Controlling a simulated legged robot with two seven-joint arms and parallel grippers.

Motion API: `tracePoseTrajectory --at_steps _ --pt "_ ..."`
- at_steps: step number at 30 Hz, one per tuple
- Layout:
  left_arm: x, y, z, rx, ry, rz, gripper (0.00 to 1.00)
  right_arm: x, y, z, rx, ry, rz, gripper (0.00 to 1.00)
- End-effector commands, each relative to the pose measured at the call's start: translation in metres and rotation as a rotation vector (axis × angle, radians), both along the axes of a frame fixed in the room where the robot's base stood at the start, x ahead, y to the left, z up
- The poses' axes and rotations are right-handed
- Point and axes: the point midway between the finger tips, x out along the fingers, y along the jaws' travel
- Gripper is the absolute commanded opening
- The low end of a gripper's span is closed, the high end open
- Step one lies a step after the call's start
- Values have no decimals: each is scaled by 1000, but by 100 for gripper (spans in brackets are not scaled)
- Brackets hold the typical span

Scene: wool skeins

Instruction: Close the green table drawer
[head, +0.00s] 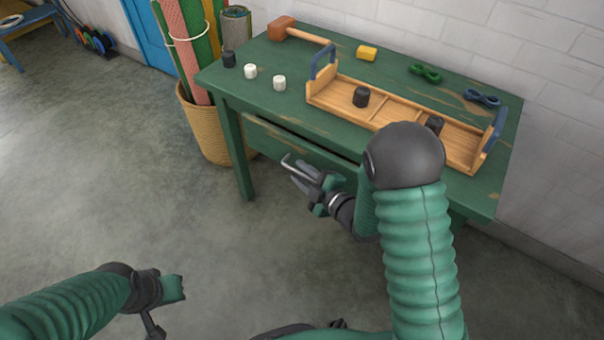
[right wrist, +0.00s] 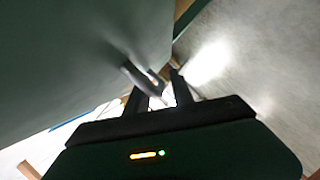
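The green table (head: 340,137) has a green drawer (head: 282,145) under its near edge. A dark gap shows along the drawer's top, so it looks slightly pulled out. My right gripper (head: 297,174) is in front of the drawer, beside a thin grey handle (head: 291,160). In the right wrist view its two fingers (right wrist: 160,92) stand apart, with the grey handle (right wrist: 137,75) close to their tips. I cannot tell whether they touch it. My right arm hides the drawer's right part. My left gripper (head: 165,308) is low at the left, away from the table; its fingers are unclear.
A wooden tray (head: 398,108) with blue handles, black and white skeins, a mallet (head: 282,28), a yellow block (head: 367,53) and green twisted wool (head: 425,72) lie on the tabletop. A wicker basket (head: 203,135) of rolls stands left of the table. The floor in front is clear.

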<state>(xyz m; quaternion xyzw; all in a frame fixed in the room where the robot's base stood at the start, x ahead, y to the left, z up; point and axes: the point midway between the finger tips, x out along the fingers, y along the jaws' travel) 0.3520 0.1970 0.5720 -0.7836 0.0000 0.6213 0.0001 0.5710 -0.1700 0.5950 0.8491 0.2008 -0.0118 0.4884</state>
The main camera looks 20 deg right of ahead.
Motion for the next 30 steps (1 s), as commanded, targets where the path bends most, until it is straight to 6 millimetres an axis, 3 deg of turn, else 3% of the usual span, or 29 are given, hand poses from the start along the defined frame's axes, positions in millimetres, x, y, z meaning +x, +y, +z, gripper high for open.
tracePoseTrajectory --at_steps 1,6,30 --pt "0 0 0 0 0 0 0 0 0 0 0 0 0 21" --pt "0 0 0 0 0 0 0 0 0 0 0 1 1 0" --pt "0 0 0 0 0 0 0 -1 0 -2 0 3 1 0"
